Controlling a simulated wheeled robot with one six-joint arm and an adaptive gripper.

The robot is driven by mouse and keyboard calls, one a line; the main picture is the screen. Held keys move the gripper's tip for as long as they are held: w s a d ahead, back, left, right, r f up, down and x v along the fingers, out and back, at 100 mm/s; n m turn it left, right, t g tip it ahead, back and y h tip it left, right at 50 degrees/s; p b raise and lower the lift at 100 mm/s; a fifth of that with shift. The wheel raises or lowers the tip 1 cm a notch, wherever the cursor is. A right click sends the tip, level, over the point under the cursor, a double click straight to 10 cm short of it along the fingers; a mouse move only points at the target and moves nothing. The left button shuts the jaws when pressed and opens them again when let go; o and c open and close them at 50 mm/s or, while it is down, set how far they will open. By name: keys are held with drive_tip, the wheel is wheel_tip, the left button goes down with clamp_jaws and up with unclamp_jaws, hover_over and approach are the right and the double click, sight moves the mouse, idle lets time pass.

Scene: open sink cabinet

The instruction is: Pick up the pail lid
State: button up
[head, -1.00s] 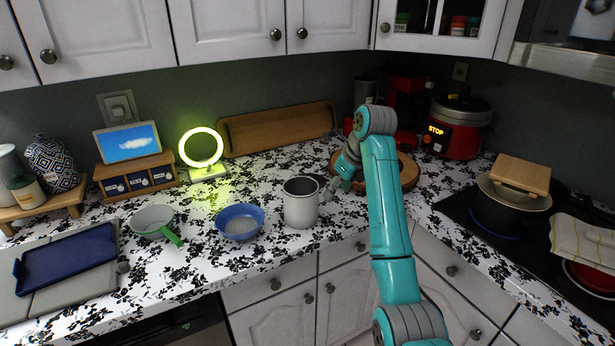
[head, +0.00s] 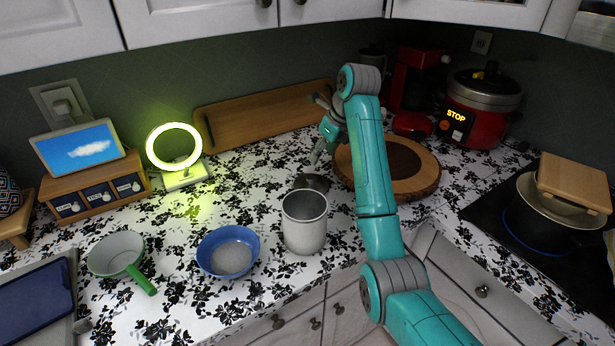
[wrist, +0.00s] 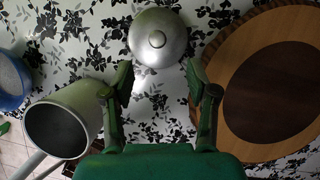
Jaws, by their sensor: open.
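The pail lid (wrist: 158,38) is a round grey metal dome with a small knob, lying on the patterned counter. It also shows behind the pail in the head view (head: 312,182). My gripper (wrist: 158,78) is open and empty, with the lid just beyond and between its fingertips in the wrist view. In the head view my gripper (head: 317,163) hangs above the counter near the lid. The grey pail (head: 304,222) stands upright and uncovered in front of the lid; its open mouth (wrist: 58,130) shows at the left in the wrist view.
A round wooden board (head: 418,180) lies close to the right of the lid. A blue bowl (head: 228,252) and a green-handled strainer (head: 116,254) sit left of the pail. A lit ring lamp (head: 174,148) and leaning wooden tray (head: 262,118) stand behind.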

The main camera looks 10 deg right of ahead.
hover_over(311, 178)
drive_tip(key=s+d, duration=0.1)
drive_tip(key=d, duration=0.1)
drive_tip(key=f, duration=0.5)
drive_tip(key=shift+s+a, duration=0.1)
drive_tip(key=shift+a, duration=0.15)
drive_tip(key=shift+s+x, duration=0.15)
drive_tip(key=shift+x, duration=1.15)
drive_tip(key=shift+s+x, duration=0.15)
drive_tip(key=shift+x, duration=1.2)
drive_tip(key=c, duration=1)
